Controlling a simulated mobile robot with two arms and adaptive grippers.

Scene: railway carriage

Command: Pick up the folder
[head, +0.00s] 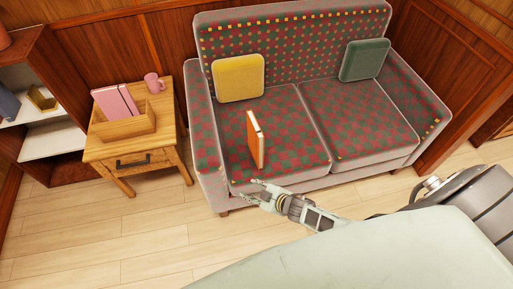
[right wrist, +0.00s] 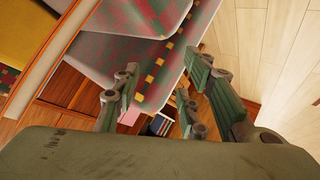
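An orange folder (head: 254,140) with a pale page edge stands upright on the left seat of the checkered sofa (head: 360,115). My right gripper (head: 250,190) is just in front of the sofa's front edge, below the folder in the head view and apart from it. Its fingers are spread and nothing is between them. In the right wrist view the open gripper (right wrist: 165,100) points past the patterned seat edge; an orange strip at upper left appears to be the folder (right wrist: 50,60). My left gripper is not in view.
A yellow cushion (head: 238,78) and a green cushion (head: 364,60) lean on the sofa back. A wooden side table (head: 100,150) holds an open wooden box (head: 125,127) with pink items and a pink mug (head: 153,83). A shelf stands far left. The floor in front is clear.

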